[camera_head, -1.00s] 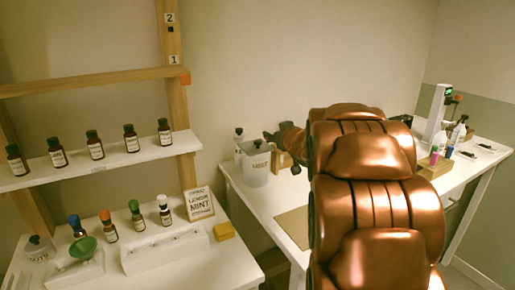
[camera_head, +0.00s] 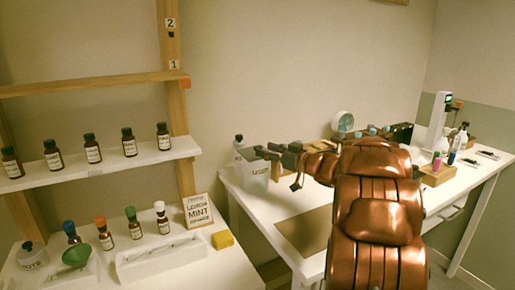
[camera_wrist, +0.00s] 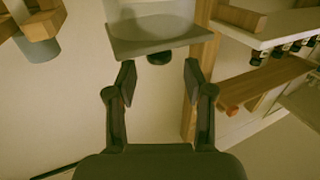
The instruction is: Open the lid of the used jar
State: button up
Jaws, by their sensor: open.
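The pale translucent jar (camera_head: 256,180) stands at the left end of the right-hand white table, with a faint dark label I cannot read. In the wrist view its body (camera_wrist: 155,8) is at the top. Its flat grey lid (camera_wrist: 160,43) is on it, with a small black knob (camera_wrist: 159,59). My gripper (camera_head: 263,153) is over the jar's top in the head view and hides most of the lid. In the wrist view my gripper (camera_wrist: 158,70) is open, its fingertips either side of the knob and apart from it.
A shelf (camera_head: 100,167) with several brown bottles is on the left. Below it are more bottles, a green funnel (camera_head: 78,255), a small lidded jar (camera_head: 33,257), a mint sign (camera_head: 198,211) and a yellow block (camera_head: 222,240). A brown mat (camera_head: 306,230) lies before the jar.

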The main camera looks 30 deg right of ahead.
aim_at(260, 147)
jog(key=shift+x, duration=2.2)
grip_shut()
